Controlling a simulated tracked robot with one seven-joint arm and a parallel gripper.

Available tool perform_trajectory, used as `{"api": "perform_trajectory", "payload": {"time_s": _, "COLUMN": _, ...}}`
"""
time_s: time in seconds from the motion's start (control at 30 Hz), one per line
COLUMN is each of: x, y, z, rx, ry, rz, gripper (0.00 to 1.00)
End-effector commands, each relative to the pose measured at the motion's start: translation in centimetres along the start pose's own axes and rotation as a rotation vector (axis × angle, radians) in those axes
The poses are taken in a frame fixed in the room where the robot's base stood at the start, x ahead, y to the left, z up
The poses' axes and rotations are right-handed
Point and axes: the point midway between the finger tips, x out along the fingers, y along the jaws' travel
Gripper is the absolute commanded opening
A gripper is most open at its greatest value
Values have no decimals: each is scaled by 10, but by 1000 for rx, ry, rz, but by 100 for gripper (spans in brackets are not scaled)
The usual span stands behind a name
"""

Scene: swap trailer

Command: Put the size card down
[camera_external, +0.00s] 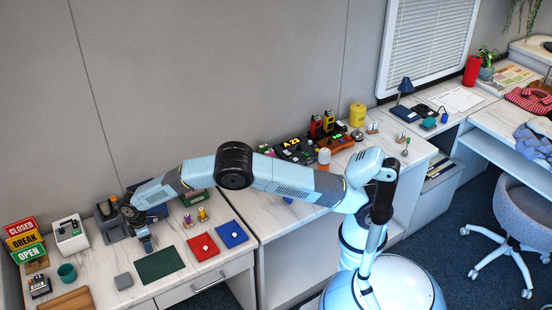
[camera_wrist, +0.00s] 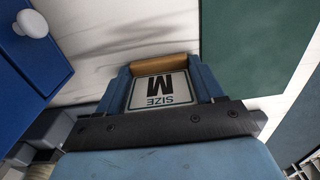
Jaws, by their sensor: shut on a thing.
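My gripper (camera_external: 147,246) is over the left part of the white marble-look counter, by the far edge of a dark green mat (camera_external: 160,264). In the wrist view my gripper (camera_wrist: 162,80) is shut on the size card (camera_wrist: 160,92), a pale card with a dark border and "SIZE M" reading upside down. The card lies between the two blue fingers, with a tan strip at its far end. The green mat also shows in the wrist view (camera_wrist: 252,45), to the right of the card. In the external view the card cannot be made out. Whether it touches the counter is unclear.
A red square (camera_external: 203,247) and a blue square (camera_external: 232,235), each with a white knob, lie right of the mat. Small spools (camera_external: 202,214) stand behind.

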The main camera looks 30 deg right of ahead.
Motion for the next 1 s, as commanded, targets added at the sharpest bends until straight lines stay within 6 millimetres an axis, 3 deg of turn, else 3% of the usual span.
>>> {"api": "perform_trajectory", "payload": {"time_s": 0.23, "x": 1, "y": 0, "z": 0, "rx": 0, "ry": 0, "rz": 0, "gripper": 38}}
{"api": "perform_trajectory", "payload": {"time_s": 0.27, "x": 1, "y": 0, "z": 0, "rx": 0, "ry": 0, "rz": 0, "gripper": 69}}
{"api": "perform_trajectory", "payload": {"time_s": 0.5, "x": 1, "y": 0, "z": 0, "rx": 0, "ry": 0, "rz": 0, "gripper": 92}}
{"api": "perform_trajectory", "payload": {"time_s": 0.87, "x": 1, "y": -2, "z": 0, "rx": -1, "ry": -1, "rz": -3, "gripper": 92}}
{"api": "perform_trajectory", "payload": {"time_s": 1.0, "x": -9, "y": -2, "z": -1, "rx": -1, "ry": 0, "rz": -4, "gripper": 92}}
